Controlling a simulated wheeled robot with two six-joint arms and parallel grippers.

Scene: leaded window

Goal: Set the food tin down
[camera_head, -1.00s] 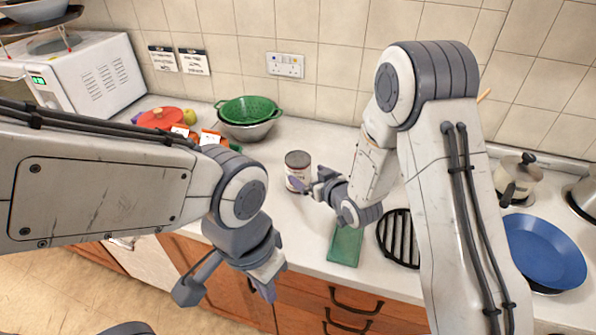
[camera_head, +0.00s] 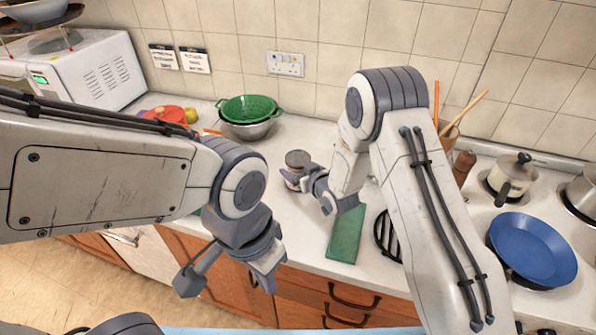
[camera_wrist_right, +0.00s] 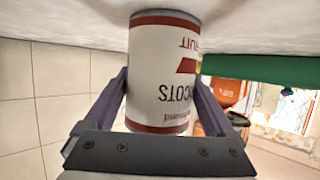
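The food tin (camera_head: 295,161), white and red with a grey lid, is at the middle of the counter. My right gripper (camera_head: 294,180) reaches it from the right. In the right wrist view the tin (camera_wrist_right: 163,70) appears upside down between the two purple fingers, which press against its sides. Its base is at or very near the white counter; I cannot tell if it bears on it. My left gripper (camera_head: 262,280) hangs empty in front of the drawers; its finger gap is not clear.
A green board (camera_head: 346,235) lies right of the tin, beside a black grill (camera_head: 386,238). A green colander (camera_head: 248,107) sits in a metal bowl behind. A blue pan (camera_head: 533,250) and a pot (camera_head: 511,176) stand on the hob. Free counter (camera_head: 335,140) lies behind the tin.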

